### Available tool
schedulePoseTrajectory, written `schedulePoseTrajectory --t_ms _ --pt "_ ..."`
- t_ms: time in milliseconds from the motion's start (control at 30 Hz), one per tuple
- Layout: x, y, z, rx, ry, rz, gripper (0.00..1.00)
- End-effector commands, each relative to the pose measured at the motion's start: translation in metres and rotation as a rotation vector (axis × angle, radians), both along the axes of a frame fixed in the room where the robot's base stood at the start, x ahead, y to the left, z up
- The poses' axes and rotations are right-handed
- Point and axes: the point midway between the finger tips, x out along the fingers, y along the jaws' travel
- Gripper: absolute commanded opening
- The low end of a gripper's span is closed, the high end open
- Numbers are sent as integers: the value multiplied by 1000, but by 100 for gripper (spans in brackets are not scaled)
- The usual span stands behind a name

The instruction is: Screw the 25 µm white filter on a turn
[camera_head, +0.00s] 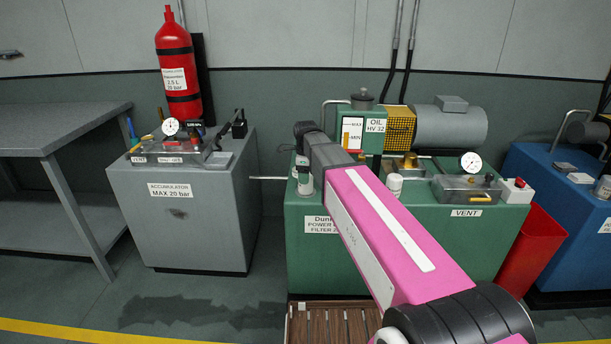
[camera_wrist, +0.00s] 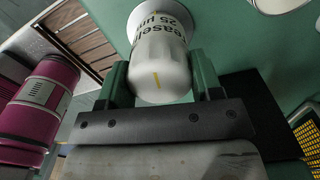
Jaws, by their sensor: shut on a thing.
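The white 25 µm filter (camera_wrist: 160,60) has dark lettering and a short yellow mark on its rounded end. In the wrist view it sits between the two green fingers of my gripper (camera_wrist: 160,82), which are shut on it. In the head view the filter (camera_head: 305,184) shows just left of my pink arm, at the front left of the green power unit (camera_head: 470,240). My gripper (camera_head: 302,160) points down over it there. Its seat and thread are hidden, so I cannot tell how far it is screwed in.
Another white filter (camera_head: 394,184) stands right of my arm on the green unit. A gauge (camera_head: 470,163) and a red bin (camera_head: 530,250) are further right. The grey accumulator cabinet (camera_head: 185,225) is left, with a floor gap between. A slatted wooden grate (camera_head: 330,325) lies in front.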

Motion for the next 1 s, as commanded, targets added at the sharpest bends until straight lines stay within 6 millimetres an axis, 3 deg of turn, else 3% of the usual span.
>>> schedulePoseTrajectory --t_ms 167,400,733,1000 --pt "0 0 0 0 0 -23 22" --pt "0 0 0 0 0 -194 22" --pt "0 0 0 0 0 -219 22" --pt "0 0 0 0 0 -371 22"
